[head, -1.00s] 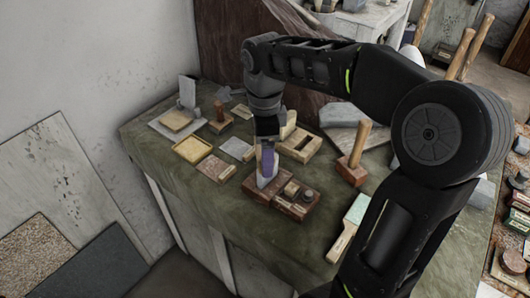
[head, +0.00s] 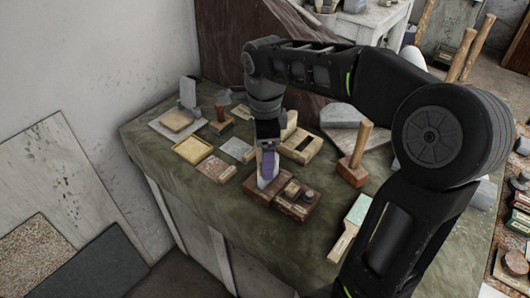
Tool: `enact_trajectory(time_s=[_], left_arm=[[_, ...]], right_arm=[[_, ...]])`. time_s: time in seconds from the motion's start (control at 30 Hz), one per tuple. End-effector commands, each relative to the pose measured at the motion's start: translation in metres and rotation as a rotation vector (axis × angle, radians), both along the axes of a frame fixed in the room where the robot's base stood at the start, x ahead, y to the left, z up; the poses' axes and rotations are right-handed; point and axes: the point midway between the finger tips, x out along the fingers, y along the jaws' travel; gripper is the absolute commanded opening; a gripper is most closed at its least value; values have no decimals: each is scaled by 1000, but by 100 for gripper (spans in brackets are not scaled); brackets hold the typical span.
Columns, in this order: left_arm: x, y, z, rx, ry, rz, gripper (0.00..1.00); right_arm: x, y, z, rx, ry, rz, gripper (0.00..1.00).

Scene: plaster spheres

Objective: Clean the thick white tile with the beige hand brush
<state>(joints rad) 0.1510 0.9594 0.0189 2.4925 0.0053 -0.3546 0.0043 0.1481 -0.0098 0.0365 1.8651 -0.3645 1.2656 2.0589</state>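My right gripper (head: 268,160) comes down from its black arm at the middle of the green-topped bench. Its fingers are by a small purple and pale piece, just above a dark brown wooden block (head: 263,190); I cannot tell whether it grips anything. A brush-like tool with a pale green head and beige handle (head: 341,244) lies at the bench's front right, apart from the gripper. A white flat piece (head: 187,92) stands upright at the back left. A pale tile (head: 236,149) lies flat left of the gripper. I cannot tell which is the thick white tile. My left gripper is not in view.
A wooden mallet (head: 355,158) stands right of the gripper. A yellowish tray (head: 193,149), a beige block (head: 301,146) and a pale thick slab (head: 342,113) surround it. The bench's front left (head: 215,205) is clear. My arm hides the right side.

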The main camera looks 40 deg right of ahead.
Motion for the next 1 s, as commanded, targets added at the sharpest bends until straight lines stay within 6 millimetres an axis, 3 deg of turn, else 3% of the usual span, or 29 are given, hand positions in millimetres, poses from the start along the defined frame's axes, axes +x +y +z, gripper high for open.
enact_trajectory(time_s=[0.33,1.0], left_arm=[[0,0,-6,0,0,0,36],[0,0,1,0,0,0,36]], right_arm=[[0,0,-8,0,0,0,49],[11,-6,-5,0,0,0,49]])
